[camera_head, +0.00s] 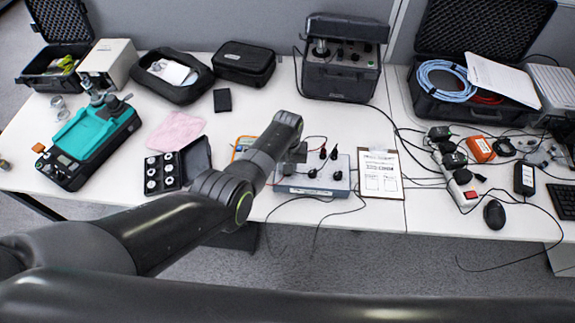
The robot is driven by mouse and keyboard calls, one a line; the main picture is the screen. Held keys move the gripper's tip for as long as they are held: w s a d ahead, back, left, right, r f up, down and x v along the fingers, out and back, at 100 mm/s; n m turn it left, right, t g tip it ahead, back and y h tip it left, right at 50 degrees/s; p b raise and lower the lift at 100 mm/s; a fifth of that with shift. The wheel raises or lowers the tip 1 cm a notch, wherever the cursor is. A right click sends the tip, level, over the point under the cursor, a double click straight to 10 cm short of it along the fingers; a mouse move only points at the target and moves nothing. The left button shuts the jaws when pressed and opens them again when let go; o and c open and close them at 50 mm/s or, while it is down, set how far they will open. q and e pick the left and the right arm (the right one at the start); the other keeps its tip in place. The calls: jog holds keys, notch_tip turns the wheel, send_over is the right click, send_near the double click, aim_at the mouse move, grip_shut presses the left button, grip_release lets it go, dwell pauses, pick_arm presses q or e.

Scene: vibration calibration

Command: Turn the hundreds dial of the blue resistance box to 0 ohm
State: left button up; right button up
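The blue resistance box (341,183) lies at the front middle of the table, with dark knobs and plugged leads on its top. My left arm reaches in from the left, and its wrist covers the left part of the box. My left gripper (297,153) points down at the box's back left; its fingers are small and dark, so I cannot tell whether they are open or touching a dial. The dial markings are too small to read, and the hundreds dial cannot be made out. My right gripper is not in view.
A clipboard (381,177) lies right of the box, a power strip (460,180) and mouse (494,214) farther right. A black instrument (341,77) stands behind. A case of weights (163,173) and a teal device (85,135) are left. Thin leads hang over the front edge.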

pick_arm(q)
jog(key=n, duration=0.4)
jog(key=shift+n, duration=2.3)
jog(key=o, duration=1)
jog(key=shift+r, duration=0.1)
notch_tip(320, 180, up, 6)
jog(key=shift+r+p, duration=0.2)
jog(key=shift+p, duration=1.05)
notch_tip(320, 180, up, 11)
jog(key=shift+b, duration=0.35)
